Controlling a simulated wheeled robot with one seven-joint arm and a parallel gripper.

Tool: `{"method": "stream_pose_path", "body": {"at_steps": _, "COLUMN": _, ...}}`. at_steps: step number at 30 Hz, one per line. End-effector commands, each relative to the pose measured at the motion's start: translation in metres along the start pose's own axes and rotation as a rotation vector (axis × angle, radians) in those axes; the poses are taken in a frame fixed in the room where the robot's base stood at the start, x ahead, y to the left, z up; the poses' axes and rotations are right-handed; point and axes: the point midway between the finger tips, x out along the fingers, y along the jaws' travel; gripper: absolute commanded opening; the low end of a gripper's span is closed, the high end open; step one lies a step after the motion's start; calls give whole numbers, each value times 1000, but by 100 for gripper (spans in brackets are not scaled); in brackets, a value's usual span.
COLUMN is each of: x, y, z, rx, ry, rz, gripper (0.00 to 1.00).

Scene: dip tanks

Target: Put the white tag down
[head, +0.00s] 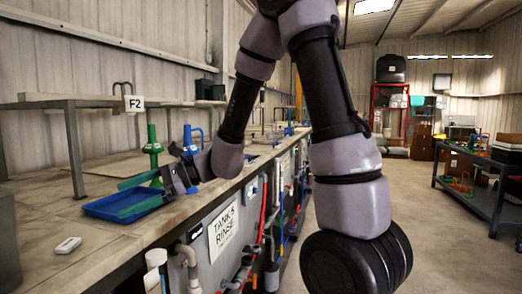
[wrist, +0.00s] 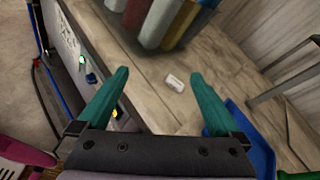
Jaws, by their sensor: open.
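The white tag (head: 68,245) lies flat on the wooden bench top, near its front edge at the lower left of the head view. It also shows in the wrist view (wrist: 174,83), ahead of my fingertips and apart from them. My gripper (head: 120,200) has two teal fingers, spread apart and pointing left over the blue tray. In the wrist view my gripper (wrist: 160,76) is open with nothing between its fingers.
A blue tray (head: 98,208) sits on the bench beneath my gripper; its edge shows in the wrist view (wrist: 262,152). A green stand (head: 152,146) is behind it. A grey container (head: 8,245) stands at far left. Bare bench surrounds the tag.

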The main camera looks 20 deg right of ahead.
Motion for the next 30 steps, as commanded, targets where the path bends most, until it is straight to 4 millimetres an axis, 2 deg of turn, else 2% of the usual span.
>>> {"method": "stream_pose_path", "body": {"at_steps": 1, "x": -20, "y": 5, "z": 13, "rx": -99, "ry": 37, "rz": 33, "gripper": 100}}
{"method": "stream_pose_path", "body": {"at_steps": 5, "x": -70, "y": 26, "z": 28, "rx": -342, "ry": 175, "rz": 143, "gripper": 100}}
{"method": "stream_pose_path", "body": {"at_steps": 12, "x": -176, "y": 54, "z": 30, "rx": -757, "ry": 557, "rz": 294, "gripper": 100}}
{"method": "stream_pose_path", "body": {"at_steps": 18, "x": -264, "y": 62, "z": 32, "rx": -1005, "ry": 909, "rz": 376, "gripper": 100}}
{"method": "stream_pose_path", "body": {"at_steps": 21, "x": -294, "y": 64, "z": 36, "rx": -1073, "ry": 1032, "rz": 401, "gripper": 100}}
{"method": "stream_pose_path", "body": {"at_steps": 24, "x": -310, "y": 66, "z": 39, "rx": -1108, "ry": 1102, "rz": 417, "gripper": 100}}
{"method": "stream_pose_path", "body": {"at_steps": 30, "x": -316, "y": 66, "z": 40, "rx": -1119, "ry": 1127, "rz": 426, "gripper": 100}}
